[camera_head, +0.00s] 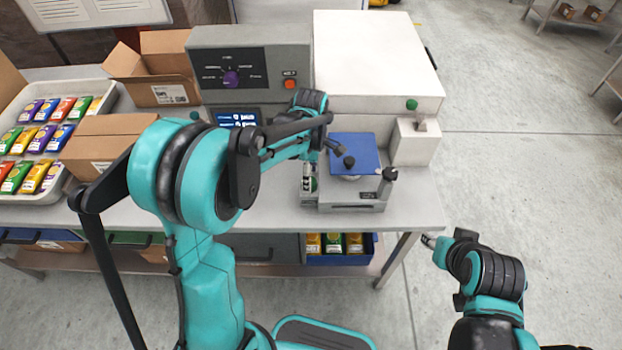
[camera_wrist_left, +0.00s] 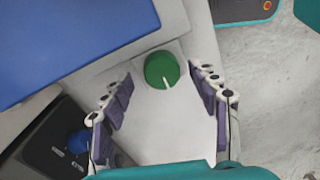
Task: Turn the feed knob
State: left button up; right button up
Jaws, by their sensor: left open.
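In the left wrist view a round green knob (camera_wrist_left: 162,70) with a white pointer line sits on a pale surface beside a blue surface (camera_wrist_left: 70,40). My left gripper (camera_wrist_left: 159,78) is open, with one finger on each side of the knob and a gap visible on both sides. In the head view my left gripper (camera_head: 322,160) reaches down at the left of the small blue-topped weigher (camera_head: 352,206), whose left side it partly hides. Which knob is labelled feed cannot be read. My right gripper (camera_head: 432,241) hangs over the floor, apart from the bench.
A grey control box (camera_head: 262,55) carries a purple knob (camera_head: 231,78) and an orange button (camera_head: 290,84). A packet tray (camera_head: 95,105) and open cartons (camera_head: 165,52) fill the left.

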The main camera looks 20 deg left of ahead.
pick_arm(q)
jog(key=shift+s+f, duration=0.15)
jog(key=shift+f, duration=0.5)
jog(key=c, duration=1.2)
jog(key=shift+o, duration=0.2)
